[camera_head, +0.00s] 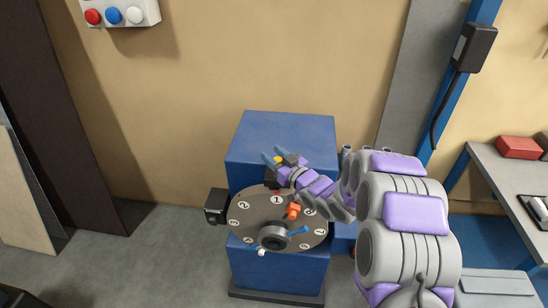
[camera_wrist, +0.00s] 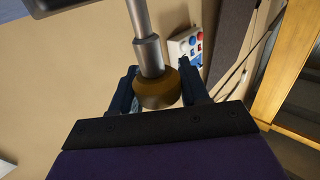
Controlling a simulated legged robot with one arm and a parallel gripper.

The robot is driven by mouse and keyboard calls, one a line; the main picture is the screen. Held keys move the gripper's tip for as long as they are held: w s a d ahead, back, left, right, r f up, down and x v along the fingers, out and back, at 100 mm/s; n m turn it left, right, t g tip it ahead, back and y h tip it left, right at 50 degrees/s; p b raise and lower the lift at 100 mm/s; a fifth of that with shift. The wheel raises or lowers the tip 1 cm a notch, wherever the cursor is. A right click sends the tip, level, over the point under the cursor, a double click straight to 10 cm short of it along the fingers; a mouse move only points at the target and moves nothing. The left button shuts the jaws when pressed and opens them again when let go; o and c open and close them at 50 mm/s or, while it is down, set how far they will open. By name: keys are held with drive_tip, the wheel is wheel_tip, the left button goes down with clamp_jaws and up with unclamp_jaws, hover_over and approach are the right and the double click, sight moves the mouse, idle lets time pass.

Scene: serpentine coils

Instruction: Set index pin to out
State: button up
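The index pin shows in the wrist view as a grey stepped metal shaft with an amber-brown round knob (camera_wrist: 157,90). In the head view its yellow knob (camera_head: 279,159) is a small spot at the top of the blue machine, behind the numbered dial. My gripper (camera_wrist: 160,84) has its dark blue fingers on either side of the knob, close against it with no clear gap. In the head view my gripper (camera_head: 274,155) reaches in from the right at the knob. The far end of the shaft is cut off in the wrist view.
The grey numbered dial (camera_head: 255,203) has an orange piece (camera_head: 292,210) and a blue-handled hub (camera_head: 274,236). A blue machine block (camera_head: 290,128) stands behind it. A wall button box (camera_head: 120,12) is upper left. A workbench (camera_head: 500,180) stands right.

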drive_tip(key=o, duration=0.3)
drive_tip(key=shift+r, duration=0.2)
drive_tip(key=shift+o, duration=0.2)
drive_tip(key=shift+f, duration=0.1)
drive_tip(key=v, duration=1.7)
drive_tip(key=shift+d, duration=0.2)
